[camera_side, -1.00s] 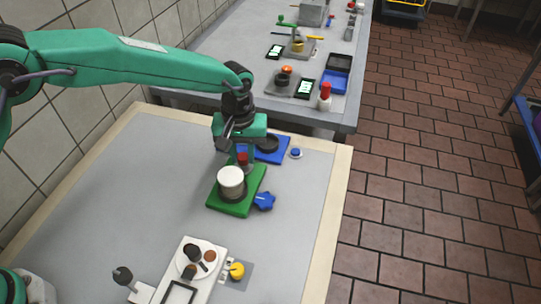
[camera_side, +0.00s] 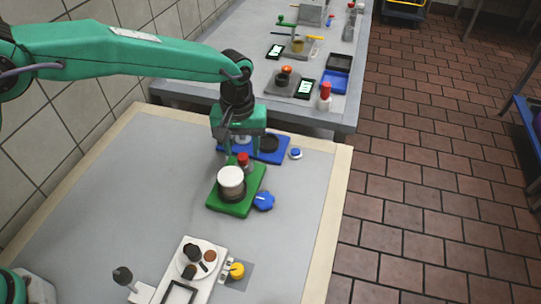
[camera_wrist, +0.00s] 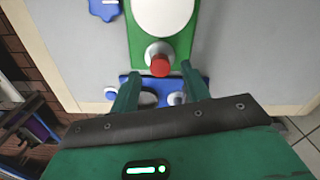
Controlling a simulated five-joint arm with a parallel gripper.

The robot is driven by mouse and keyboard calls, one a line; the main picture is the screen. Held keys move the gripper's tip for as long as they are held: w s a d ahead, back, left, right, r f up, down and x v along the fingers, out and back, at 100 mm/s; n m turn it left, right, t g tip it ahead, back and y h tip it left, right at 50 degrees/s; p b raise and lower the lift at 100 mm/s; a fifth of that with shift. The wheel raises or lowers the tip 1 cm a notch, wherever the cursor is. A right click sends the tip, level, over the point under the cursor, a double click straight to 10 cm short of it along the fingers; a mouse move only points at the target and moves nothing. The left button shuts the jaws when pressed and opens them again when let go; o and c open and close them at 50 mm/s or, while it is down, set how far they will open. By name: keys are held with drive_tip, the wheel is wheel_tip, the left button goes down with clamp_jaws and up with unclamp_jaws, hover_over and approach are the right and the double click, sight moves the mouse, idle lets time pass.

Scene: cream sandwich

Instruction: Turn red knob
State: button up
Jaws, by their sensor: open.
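The red knob (camera_side: 243,158) stands on a metallic base at the back end of the green plate (camera_side: 224,205). It also shows in the wrist view (camera_wrist: 160,66), near the middle. My gripper (camera_side: 241,151) is open, with its fingers pointing down at the back side of the knob. In the wrist view my gripper (camera_wrist: 159,75) has one finger to each side of the knob, with visible gaps. The knob appears around the fingertip line, not gripped. I cannot tell the exact height between fingertips and knob.
A white cylinder (camera_side: 231,180) stands on the green plate just in front of the knob. A blue lobed knob (camera_side: 263,201) is at the plate's right side. A blue plate (camera_side: 277,155) lies behind. A white tray (camera_side: 213,262) is at the front. The left table area is clear.

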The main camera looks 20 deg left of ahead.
sight(243, 157)
drive_tip(key=shift+r, duration=2.75)
drive_tip(key=n, duration=0.6)
drive_tip(key=shift+f, duration=0.1)
drive_tip(key=shift+f, duration=3.85)
drive_tip(key=shift+c, duration=0.3)
drive_tip(key=c, duration=0.9)
